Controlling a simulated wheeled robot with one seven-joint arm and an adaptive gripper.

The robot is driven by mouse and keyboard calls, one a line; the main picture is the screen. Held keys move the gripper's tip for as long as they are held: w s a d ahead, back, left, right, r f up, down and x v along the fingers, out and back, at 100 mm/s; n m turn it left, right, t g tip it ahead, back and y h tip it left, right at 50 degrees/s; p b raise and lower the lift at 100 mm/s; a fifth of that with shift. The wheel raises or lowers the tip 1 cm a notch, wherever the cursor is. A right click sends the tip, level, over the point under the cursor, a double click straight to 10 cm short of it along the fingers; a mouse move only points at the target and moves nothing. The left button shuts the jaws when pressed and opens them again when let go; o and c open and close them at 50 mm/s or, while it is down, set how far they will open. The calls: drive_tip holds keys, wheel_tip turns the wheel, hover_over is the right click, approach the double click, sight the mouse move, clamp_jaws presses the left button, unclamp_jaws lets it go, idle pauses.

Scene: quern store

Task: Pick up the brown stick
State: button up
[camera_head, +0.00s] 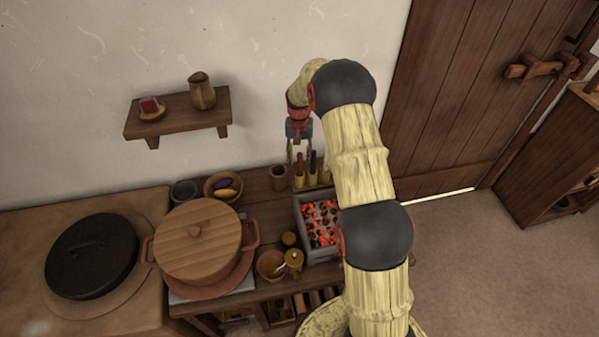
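My gripper (299,158) hangs down from my bent arm over the back of the wooden table, near the wall. Its two thin fingers are spread apart, and I see nothing clearly held between them. Just below and behind the fingers, several small upright sticks stand side by side, dark brown at the top and yellowish at the bottom. One dark brown stick (313,162) stands just right of the fingers. They are small in this view, so I cannot tell which one is the brown stick, nor whether the fingers touch any.
A brazier of glowing coals (301,218) stands in front of the sticks, partly behind my arm. A brown cup (278,178) is left of them. A lidded pot (198,240), bowls and jars crowd the left. A wall shelf (178,121) holds a jug (202,92).

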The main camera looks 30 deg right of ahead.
sight(300, 165)
wheel_tip(300, 165, down, 5)
drive_tip(key=shift+f+b, duration=0.1)
drive_tip(key=shift+b, duration=0.9)
clamp_jaws()
